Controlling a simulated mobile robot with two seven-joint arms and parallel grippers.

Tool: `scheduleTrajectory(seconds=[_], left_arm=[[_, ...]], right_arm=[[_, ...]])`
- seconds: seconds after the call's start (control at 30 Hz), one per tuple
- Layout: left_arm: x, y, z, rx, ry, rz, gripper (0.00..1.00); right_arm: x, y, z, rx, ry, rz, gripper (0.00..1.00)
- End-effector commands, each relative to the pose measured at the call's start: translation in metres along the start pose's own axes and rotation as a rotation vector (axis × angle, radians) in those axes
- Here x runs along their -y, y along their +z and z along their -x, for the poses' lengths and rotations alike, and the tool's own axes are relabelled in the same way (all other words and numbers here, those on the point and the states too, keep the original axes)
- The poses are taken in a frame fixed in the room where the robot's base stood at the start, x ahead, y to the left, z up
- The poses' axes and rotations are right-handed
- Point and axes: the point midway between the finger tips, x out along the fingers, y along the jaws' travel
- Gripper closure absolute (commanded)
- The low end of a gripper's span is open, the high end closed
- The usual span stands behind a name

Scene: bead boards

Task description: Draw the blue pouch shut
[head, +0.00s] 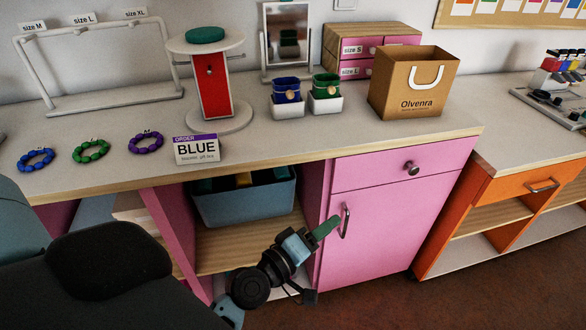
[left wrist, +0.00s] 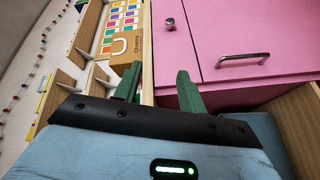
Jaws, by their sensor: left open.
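The blue pouch (head: 286,86) stands upright in a small white holder (head: 293,106) on the counter, with a round tan piece on its front. Its mouth is too small to judge well, but it looks dark and wide at the top. My left gripper (head: 328,226) has green fingers and is in front of the pink cabinet, below the counter top and well away from the pouch. In the left wrist view the left gripper (left wrist: 156,82) is open, with nothing between its fingers. The pouch does not show in that view. My right gripper is not in view.
A green pouch (head: 326,84) stands just right of the blue one. A paper bag (head: 405,88), a mirror (head: 287,20), a red stand (head: 212,88) and an order card reading BLUE (head: 196,150) are nearby. Several bracelets lie at left. The pink door handle (head: 345,220) is close to my gripper.

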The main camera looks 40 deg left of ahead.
Motion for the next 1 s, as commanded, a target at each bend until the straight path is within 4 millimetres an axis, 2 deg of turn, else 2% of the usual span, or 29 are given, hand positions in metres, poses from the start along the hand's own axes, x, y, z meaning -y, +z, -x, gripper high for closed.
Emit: scheduleTrajectory(seconds=[0.03,0.2,0.3,0.43,0.53,0.7,1.0], left_arm=[[-0.017,-0.026,-0.019,-0.099,0.071,0.087,0.59],[-0.059,-0.112,-0.056,-0.423,0.284,0.426,0.59],[-0.071,-0.157,-0.069,-0.599,0.387,0.644,0.59],[-0.076,-0.203,-0.082,-0.808,0.486,0.939,0.59],[-0.074,-0.223,-0.090,-0.935,0.525,1.140,0.59],[-0.070,-0.234,-0.101,-1.065,0.539,1.364,0.59],[-0.067,-0.235,-0.104,-1.105,0.535,1.432,0.59]], right_arm=[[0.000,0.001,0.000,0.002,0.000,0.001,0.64],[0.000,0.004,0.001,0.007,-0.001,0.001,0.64],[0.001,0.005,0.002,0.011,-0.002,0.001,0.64],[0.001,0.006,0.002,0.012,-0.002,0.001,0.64],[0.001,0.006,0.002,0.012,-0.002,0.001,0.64],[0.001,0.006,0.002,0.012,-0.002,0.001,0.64],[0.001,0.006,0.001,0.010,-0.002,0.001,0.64]])
